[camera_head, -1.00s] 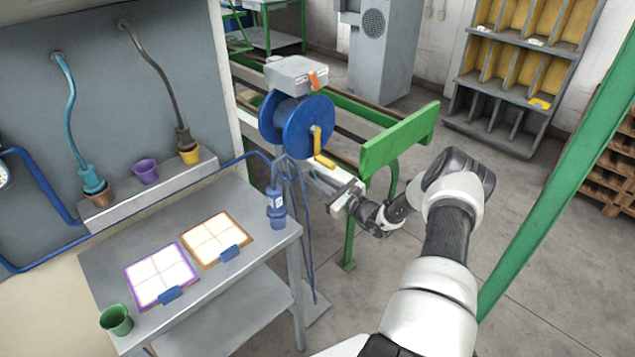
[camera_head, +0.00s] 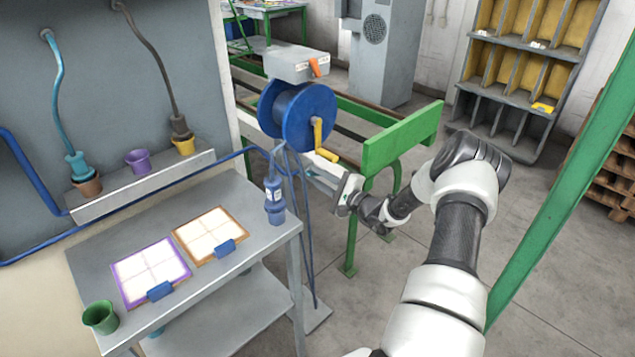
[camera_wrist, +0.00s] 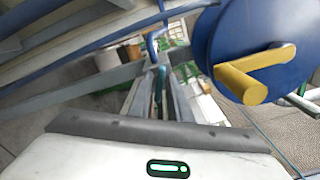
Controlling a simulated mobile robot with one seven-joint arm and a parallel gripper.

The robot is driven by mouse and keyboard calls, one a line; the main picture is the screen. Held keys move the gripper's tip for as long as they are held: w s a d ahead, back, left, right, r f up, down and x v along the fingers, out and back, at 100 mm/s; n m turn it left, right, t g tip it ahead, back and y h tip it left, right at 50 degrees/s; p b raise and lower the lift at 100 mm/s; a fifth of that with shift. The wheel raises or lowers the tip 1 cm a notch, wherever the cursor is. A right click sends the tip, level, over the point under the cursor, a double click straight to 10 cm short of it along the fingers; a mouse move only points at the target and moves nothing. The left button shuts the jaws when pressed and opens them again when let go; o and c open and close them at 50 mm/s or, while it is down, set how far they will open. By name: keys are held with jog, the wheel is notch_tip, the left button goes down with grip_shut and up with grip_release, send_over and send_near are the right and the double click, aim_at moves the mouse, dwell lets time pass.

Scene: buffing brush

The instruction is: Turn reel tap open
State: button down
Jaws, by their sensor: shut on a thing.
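The blue hose reel (camera_head: 300,112) stands past the table, with a yellow crank (camera_head: 319,135) on its face; the reel (camera_wrist: 250,40) and crank (camera_wrist: 240,82) also show at the right in the wrist view. My gripper (camera_head: 335,187) is below and right of the reel in the head view, its fingertips hard to make out there. In the wrist view, my gripper (camera_wrist: 158,85) is shut on a thin teal-blue piece (camera_wrist: 161,78) left of the crank. I cannot tell if this piece is the reel tap; no tap shows clearly.
A grey box (camera_head: 297,65) with an orange lever (camera_head: 315,67) sits above the reel. Blue hoses hang beside the grey table (camera_head: 235,282). Open floor is to the right.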

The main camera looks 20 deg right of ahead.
jog(key=n+b, duration=0.4)
jog(key=n, duration=0.1)
jog(key=shift+f, duration=0.25)
jog(key=shift+b, duration=0.3)
jog(key=c, duration=1.9)
grip_release()
jog(key=shift+o, duration=0.2)
jog(key=shift+r, duration=0.1)
jog(key=v, duration=1.7)
jog(key=shift+s, duration=0.25)
